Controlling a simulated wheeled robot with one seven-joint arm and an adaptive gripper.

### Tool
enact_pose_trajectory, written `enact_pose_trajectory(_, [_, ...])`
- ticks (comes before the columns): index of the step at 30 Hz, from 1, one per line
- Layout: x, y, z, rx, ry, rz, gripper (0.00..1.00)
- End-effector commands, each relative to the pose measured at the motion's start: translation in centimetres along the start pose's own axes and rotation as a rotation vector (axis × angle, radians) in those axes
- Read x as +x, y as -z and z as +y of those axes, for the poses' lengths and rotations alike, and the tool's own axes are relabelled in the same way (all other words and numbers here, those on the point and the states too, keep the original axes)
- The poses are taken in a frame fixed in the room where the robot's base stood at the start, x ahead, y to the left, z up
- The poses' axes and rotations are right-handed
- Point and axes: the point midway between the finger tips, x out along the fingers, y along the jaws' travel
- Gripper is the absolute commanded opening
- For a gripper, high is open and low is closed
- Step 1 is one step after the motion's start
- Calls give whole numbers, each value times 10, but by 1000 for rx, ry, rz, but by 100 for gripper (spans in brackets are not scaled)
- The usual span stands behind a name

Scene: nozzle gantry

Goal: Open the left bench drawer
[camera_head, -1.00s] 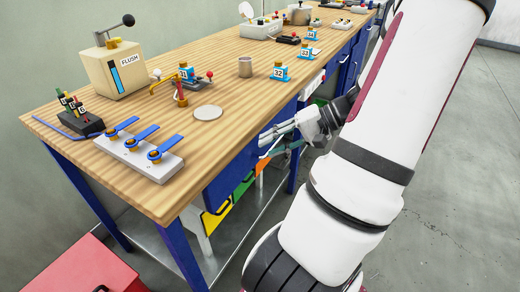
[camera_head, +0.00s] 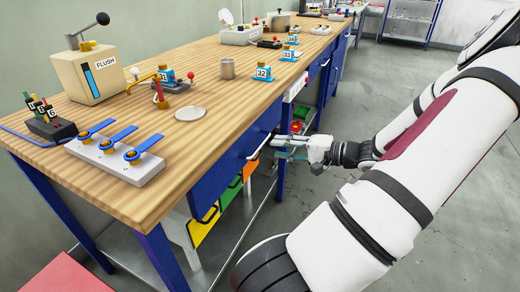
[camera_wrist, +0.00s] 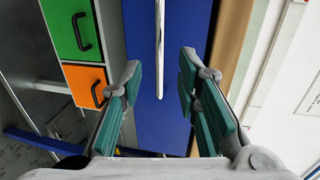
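The left bench drawer (camera_head: 222,172) is a blue front under the wooden benchtop, and it looks shut in the head view. Its silver bar handle (camera_head: 259,146) runs along the front. In the wrist view the blue drawer front (camera_wrist: 172,120) fills the middle, with the handle (camera_wrist: 160,45) running lengthwise between the fingers. My gripper (camera_head: 280,147) is in front of the drawer, near the handle's right end. In the wrist view my gripper (camera_wrist: 158,105) is open, with one teal-padded finger on each side of the handle line. I cannot tell whether it touches.
Green (camera_wrist: 70,28) and orange (camera_wrist: 86,86) small drawers with black handles sit below the blue drawer. The benchtop (camera_head: 190,135) holds a flush box (camera_head: 92,72), blue levers and numbered nozzles.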

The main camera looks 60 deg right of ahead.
Motion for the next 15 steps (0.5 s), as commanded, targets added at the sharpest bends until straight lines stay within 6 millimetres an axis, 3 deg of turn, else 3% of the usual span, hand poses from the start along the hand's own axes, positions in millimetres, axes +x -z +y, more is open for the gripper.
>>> enact_pose_trajectory(6, [42,-1,2,0,0,-3,30])
enact_pose_trajectory(15, [70,0,1,-1,-1,-1,30])
